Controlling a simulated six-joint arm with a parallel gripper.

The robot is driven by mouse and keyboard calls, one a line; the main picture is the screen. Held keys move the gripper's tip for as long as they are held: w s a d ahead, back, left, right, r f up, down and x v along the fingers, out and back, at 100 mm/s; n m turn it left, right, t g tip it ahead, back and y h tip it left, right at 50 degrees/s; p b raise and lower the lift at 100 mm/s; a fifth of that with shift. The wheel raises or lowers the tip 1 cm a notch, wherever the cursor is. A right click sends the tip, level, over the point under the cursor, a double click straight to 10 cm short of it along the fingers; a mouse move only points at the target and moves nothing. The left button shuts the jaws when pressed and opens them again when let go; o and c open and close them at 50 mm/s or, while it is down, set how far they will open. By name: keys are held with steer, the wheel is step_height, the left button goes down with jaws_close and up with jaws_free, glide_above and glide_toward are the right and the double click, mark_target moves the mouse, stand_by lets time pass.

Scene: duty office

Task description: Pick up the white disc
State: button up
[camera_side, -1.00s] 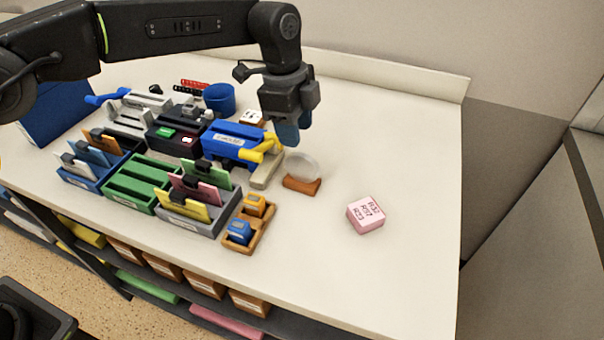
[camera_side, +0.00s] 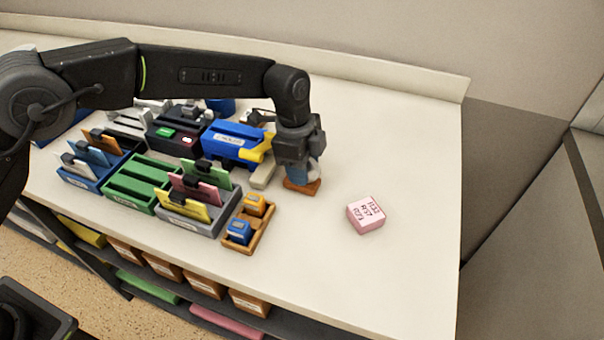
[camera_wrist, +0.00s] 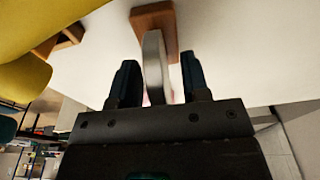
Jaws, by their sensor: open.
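The white disc (camera_wrist: 155,68) stands on edge in a small brown wooden holder (camera_wrist: 154,19) in the wrist view. My gripper (camera_wrist: 155,80) is open, with one dark blue finger on each side of the disc and a visible gap on both sides. In the side view my gripper (camera_side: 300,172) is low over the wooden holder (camera_side: 302,187) and hides most or all of the disc.
A pink block with lettering (camera_side: 366,214) lies to the right. A blue device with a yellow handle (camera_side: 235,145) is close on the left. A wooden tray with two small stamps (camera_side: 263,235) is in front.

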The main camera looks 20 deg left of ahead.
steer(key=shift+c, duration=0.4)
jaws_close()
steer(key=shift+r, duration=0.15)
